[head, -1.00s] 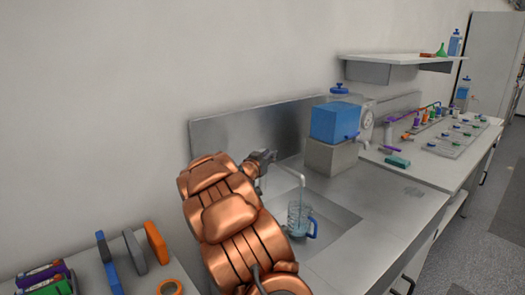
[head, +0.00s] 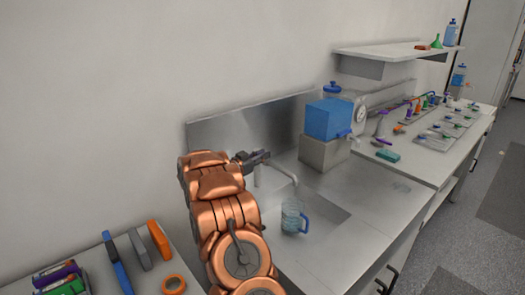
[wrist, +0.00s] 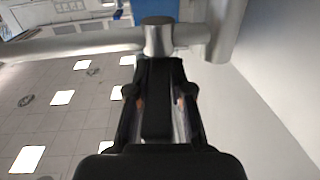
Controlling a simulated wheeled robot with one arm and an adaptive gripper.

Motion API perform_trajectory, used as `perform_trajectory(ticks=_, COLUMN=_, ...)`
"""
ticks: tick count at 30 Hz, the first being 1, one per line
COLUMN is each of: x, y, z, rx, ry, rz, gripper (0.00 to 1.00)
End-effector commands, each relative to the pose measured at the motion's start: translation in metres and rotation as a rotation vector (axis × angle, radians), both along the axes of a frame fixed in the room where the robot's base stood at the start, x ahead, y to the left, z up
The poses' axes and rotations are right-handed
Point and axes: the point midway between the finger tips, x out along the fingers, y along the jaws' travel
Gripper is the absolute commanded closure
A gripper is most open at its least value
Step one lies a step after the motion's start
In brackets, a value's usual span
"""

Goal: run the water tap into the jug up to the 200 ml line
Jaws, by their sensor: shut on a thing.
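The clear jug (head: 292,218) with a blue handle stands upright in the sink (head: 318,232), below the end of the tap spout (head: 285,172). I cannot read its 200 ml line or water level at this size. My gripper (head: 264,157) is at the top of the tap. In the wrist view my gripper (wrist: 158,72) is shut on the tap lever (wrist: 155,105), which lies between its fingers. The round metal tap body (wrist: 158,38) shows just beyond them. No clear water stream shows under the spout.
A blue water tank (head: 328,119) on a grey block (head: 324,152) stands right of the sink. A steel backsplash (head: 235,127) rises behind the tap. Orange tape (head: 174,284) and upright coloured slabs (head: 139,250) are at lower left.

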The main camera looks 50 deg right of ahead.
Motion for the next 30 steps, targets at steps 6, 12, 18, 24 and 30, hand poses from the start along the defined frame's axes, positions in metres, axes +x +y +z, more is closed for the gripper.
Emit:
perform_trajectory(ticks=6, x=0.0063, y=0.0023, z=0.0072, rx=-0.008, ry=-0.002, rz=-0.057, gripper=1.00)
perform_trajectory(ticks=12, x=0.0042, y=0.0018, z=0.0055, rx=-0.010, ry=0.001, rz=-0.090, gripper=1.00)
perform_trajectory(ticks=18, x=0.0033, y=0.0015, z=0.0043, rx=-0.009, ry=0.002, rz=-0.093, gripper=1.00)
perform_trajectory(ticks=24, x=0.0027, y=0.0013, z=0.0036, rx=-0.007, ry=0.003, rz=-0.093, gripper=0.70)
perform_trajectory(ticks=30, x=0.0010, y=0.0007, z=0.0016, rx=-0.004, ry=0.004, rz=-0.097, gripper=0.54)
